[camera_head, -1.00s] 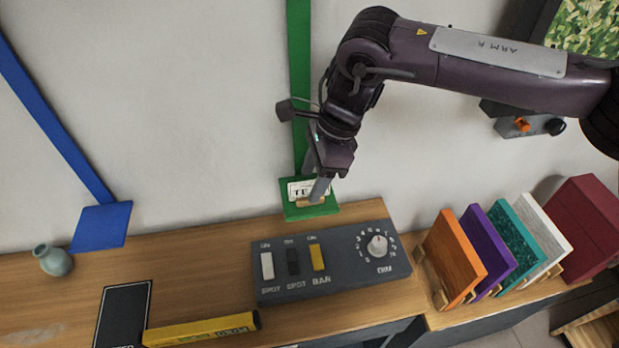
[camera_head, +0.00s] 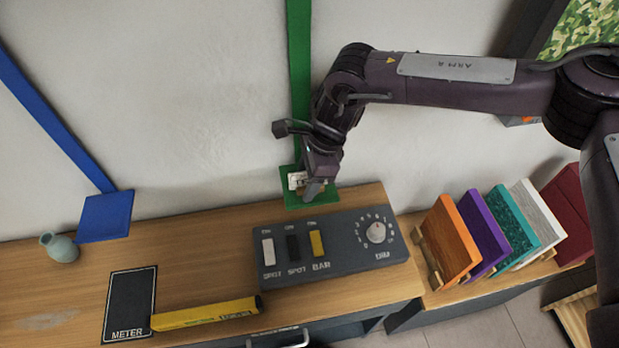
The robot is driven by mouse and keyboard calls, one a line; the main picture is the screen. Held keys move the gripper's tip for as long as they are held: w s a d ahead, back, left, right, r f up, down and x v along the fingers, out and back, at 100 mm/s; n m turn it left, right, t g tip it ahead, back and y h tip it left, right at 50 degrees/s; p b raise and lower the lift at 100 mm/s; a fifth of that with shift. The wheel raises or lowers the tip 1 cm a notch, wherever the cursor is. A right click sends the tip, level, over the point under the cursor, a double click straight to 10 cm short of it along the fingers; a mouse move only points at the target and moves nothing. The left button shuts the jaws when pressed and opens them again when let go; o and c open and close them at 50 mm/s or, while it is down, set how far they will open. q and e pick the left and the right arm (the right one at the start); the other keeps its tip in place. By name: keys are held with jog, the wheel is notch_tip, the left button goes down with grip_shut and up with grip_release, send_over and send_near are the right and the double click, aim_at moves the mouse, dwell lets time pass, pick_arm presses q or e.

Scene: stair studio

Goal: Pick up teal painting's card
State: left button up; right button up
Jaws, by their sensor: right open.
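A white card (camera_head: 295,180) with dark print sits on a small green ledge (camera_head: 292,201) at the foot of a green wall strip. My right gripper (camera_head: 314,189) is at this ledge, pointing down. Its fingers overlap the right part of the card and hide it. It is open, and I cannot tell whether the fingers touch the card. A teal panel (camera_head: 513,229) stands in the rack at the right, between a purple and a white panel. My left gripper is out of view.
A dark switch panel (camera_head: 340,258) with a dial lies just in front of the ledge. A yellow bar (camera_head: 205,314), a black meter mat (camera_head: 130,303) and a teal vase (camera_head: 59,247) are to the left.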

jog(key=c, duration=1)
jog(key=shift+r, duration=0.1)
jog(key=shift+c, duration=0.2)
